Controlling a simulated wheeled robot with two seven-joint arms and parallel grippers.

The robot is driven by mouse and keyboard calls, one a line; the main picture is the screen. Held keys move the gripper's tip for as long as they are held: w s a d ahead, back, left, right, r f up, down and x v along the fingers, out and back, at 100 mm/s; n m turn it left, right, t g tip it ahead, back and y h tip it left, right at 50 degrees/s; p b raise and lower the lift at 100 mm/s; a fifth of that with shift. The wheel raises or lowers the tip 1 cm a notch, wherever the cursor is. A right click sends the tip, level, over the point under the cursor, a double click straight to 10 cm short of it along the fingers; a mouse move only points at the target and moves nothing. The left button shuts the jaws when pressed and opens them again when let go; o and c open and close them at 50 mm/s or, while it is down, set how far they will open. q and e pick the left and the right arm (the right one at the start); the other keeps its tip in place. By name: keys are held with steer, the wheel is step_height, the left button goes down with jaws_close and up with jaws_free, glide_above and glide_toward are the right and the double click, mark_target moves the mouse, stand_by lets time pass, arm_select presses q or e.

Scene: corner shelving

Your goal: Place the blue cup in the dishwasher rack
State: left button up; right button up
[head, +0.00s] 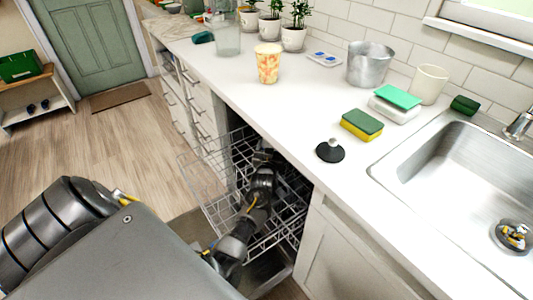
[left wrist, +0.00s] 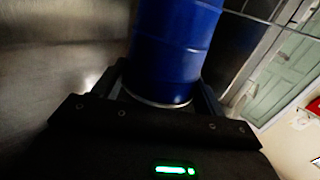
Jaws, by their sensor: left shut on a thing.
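The blue cup (left wrist: 175,50) shows in the left wrist view, upright in that picture, between the two dark fingers of my left gripper, which is shut on it. In the head view my left gripper (head: 263,152) is low at the open dishwasher, among the wires of the rack; the cup is hidden there. The dishwasher rack (head: 217,212) is a white wire basket, pulled out below the counter. Some rack wires show at the upper right of the left wrist view. I cannot tell whether the cup touches the rack. My right gripper is not in view.
The white counter (head: 225,75) holds a patterned cup (head: 268,63), a metal bucket (head: 370,64), a cream cup (head: 429,84), sponges (head: 362,125) and a black stopper (head: 330,151). The sink (head: 460,170) is at the right.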

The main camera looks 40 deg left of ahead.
arm_select(q)
step_height(320, 180, down, 6)
steer(key=shift+w+r+b, duration=0.1)
steer(key=shift+b, duration=0.45)
steer(key=shift+d, duration=0.1)
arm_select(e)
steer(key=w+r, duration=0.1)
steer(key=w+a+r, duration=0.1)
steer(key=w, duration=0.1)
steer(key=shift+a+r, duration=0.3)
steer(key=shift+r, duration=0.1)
arm_select(q)
steer(key=shift+f, duration=0.25)
steer(key=o, duration=1.2)
steer(key=shift+c, duration=0.2)
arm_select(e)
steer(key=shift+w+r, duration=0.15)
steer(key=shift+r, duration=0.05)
arm_select(q)
steer(key=shift+r, duration=0.1)
